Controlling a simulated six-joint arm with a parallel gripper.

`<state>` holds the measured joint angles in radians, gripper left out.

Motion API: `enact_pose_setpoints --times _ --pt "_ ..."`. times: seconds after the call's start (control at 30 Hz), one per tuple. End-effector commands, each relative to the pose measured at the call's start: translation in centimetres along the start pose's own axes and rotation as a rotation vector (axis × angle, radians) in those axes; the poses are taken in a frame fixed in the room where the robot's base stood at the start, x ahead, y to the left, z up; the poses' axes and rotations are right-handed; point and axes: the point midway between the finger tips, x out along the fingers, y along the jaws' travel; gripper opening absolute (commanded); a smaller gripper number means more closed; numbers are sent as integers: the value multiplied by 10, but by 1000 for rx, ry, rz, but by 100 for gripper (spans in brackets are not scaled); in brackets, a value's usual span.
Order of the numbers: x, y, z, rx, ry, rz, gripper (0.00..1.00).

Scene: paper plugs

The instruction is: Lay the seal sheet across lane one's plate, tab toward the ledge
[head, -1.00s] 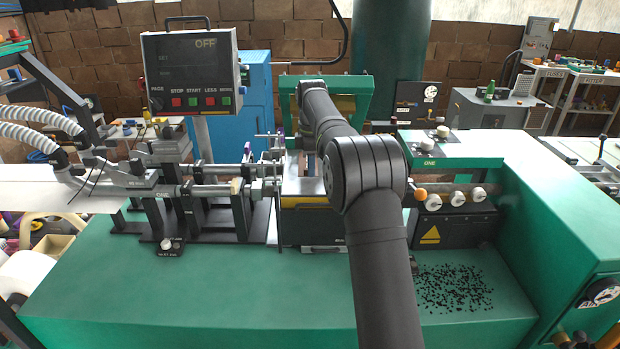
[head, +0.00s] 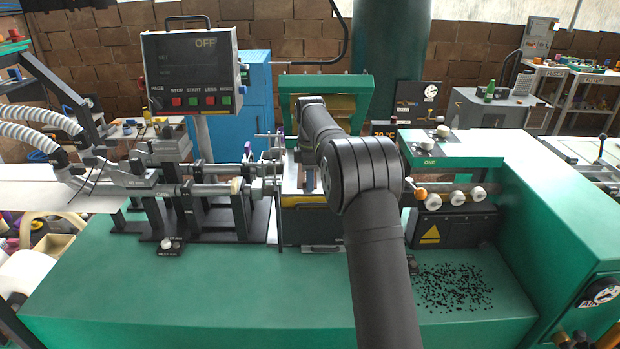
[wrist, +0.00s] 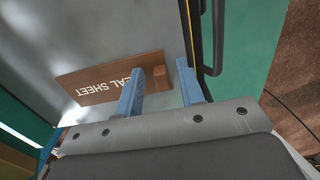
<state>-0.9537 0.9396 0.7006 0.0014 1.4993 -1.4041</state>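The seal sheet (wrist: 105,82) is a flat brown strip with lettering, lying on a smooth grey metal surface in the wrist view. A small raised brown block, seemingly its tab (wrist: 161,77), is at its right end. My gripper (wrist: 160,68) is open, with one blue finger on each side of the tab in the picture. The left finger covers part of the sheet; contact cannot be told. In the head view my arm hides the sheet and most of the gripper. I cannot tell whether the grey surface is lane one's plate, or where the ledge is.
A control panel (head: 190,72) reading OFF stands at the left. A rod assembly (head: 215,190) lies left of my arm. A green housing marked ONE (head: 450,150) stands at the right, above several white knobs (head: 455,198). The green bench front (head: 200,300) is largely clear.

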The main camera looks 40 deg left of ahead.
Motion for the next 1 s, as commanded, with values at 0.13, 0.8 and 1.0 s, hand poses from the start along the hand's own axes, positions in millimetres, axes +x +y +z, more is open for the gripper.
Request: enact_pose_setpoints --times 0.13,0.8,1.0 --pt "0 0 0 0 0 0 35" --pt "-106 1 0 1 -1 2 35" --pt "-121 1 0 1 -1 -1 35"
